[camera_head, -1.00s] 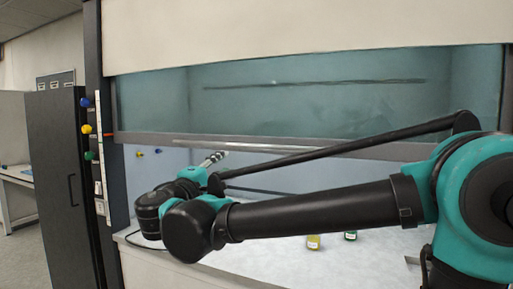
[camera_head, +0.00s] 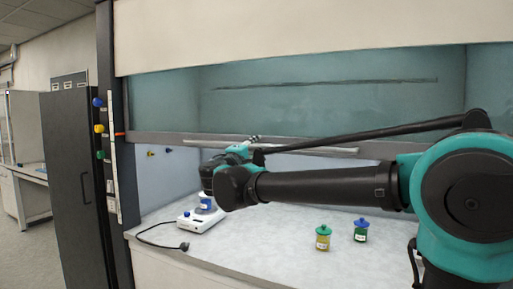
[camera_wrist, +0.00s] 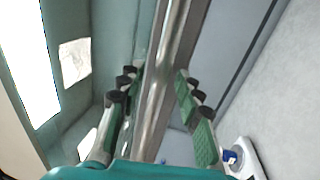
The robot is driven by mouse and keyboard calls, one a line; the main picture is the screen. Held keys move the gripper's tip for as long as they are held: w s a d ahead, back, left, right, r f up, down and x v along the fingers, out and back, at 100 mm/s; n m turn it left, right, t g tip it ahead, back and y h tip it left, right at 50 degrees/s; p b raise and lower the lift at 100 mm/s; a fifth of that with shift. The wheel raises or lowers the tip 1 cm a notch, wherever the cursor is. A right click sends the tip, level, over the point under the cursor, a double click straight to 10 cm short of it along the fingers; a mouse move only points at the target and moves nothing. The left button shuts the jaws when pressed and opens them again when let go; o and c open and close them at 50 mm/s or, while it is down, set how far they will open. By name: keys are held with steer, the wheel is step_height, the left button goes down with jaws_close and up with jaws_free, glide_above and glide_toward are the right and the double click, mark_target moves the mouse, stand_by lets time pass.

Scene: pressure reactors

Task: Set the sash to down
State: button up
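The sash is a tinted glass pane (camera_head: 320,105) across the upper part of the fume hood opening. It has a grey bottom rail and a pale horizontal handle bar (camera_head: 310,151). The sash is partly raised, with an open gap between its rail and the worktop. My gripper (camera_head: 255,138) is at the left part of the rail, with its fingers small in the head view. In the wrist view my gripper is open, its green-padded fingers on either side of the metal bar (camera_wrist: 165,65). The bar runs between them with gaps visible; contact cannot be told.
On the white worktop (camera_head: 275,228) are a stirrer hotplate (camera_head: 200,220) with a blue-labelled vessel, a green-capped yellow jar (camera_head: 323,238) and a blue-capped green jar (camera_head: 361,231). A dark cabinet (camera_head: 80,180) stands left of the hood. Coloured valve knobs (camera_head: 99,128) line the left post.

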steer(key=shift+w+d+r, duration=0.1)
steer(key=shift+w+d, duration=0.05)
steer(key=shift+w, duration=0.15)
steer(key=shift+c, duration=0.4)
jaws_close()
